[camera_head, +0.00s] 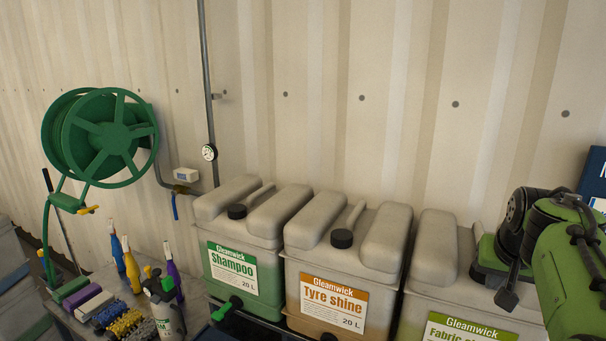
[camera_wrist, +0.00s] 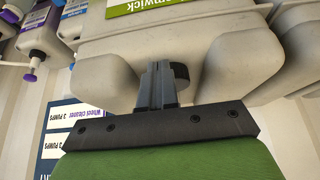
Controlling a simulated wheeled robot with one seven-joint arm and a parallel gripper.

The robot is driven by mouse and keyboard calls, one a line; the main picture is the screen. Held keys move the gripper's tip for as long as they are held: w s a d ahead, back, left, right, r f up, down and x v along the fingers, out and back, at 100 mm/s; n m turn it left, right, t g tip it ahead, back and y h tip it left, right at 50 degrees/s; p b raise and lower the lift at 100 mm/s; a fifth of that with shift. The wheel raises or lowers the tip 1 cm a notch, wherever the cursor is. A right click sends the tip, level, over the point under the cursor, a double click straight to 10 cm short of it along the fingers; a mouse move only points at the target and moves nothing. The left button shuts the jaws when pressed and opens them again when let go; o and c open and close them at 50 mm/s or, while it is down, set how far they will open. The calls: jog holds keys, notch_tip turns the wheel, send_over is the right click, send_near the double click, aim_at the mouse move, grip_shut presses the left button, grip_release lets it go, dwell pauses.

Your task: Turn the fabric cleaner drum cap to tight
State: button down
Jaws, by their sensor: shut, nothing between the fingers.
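The fabric cleaner drum (camera_head: 430,262) is a pale jerrycan with a green label, at the right of the head view. My arm covers its cap there. In the wrist view, the dark round drum cap (camera_wrist: 182,74) sits in the recess between the drum's pale shoulders. My gripper (camera_wrist: 158,68) is shut and empty, its fingers beside the cap and overlapping its left edge in the picture. I cannot tell whether they touch it. How tight the cap is does not show.
The tyre shine drum (camera_head: 374,248) and shampoo drum (camera_head: 269,224) stand in a row to the left. Spray bottles (camera_head: 131,264) and brushes are further left, below a green hose reel (camera_head: 100,135). A corrugated wall (camera_head: 400,60) rises behind. A blue board (camera_head: 594,172) is at the right.

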jog(key=shift+w+a+r, duration=0.1)
jog(key=shift+w+r, duration=0.05)
jog(key=shift+r, duration=0.05)
dwell(0.5)
jog(key=shift+a+p, duration=0.1)
jog(key=shift+p, duration=0.2)
jog(key=shift+w+a, duration=0.25)
jog(key=shift+a, duration=0.2)
jog(key=shift+s, duration=0.1)
jog(key=shift+s+a+f, duration=0.1)
notch_tip(320, 180, up, 6)
jog(key=p, duration=0.5)
jog(key=shift+s, duration=0.1)
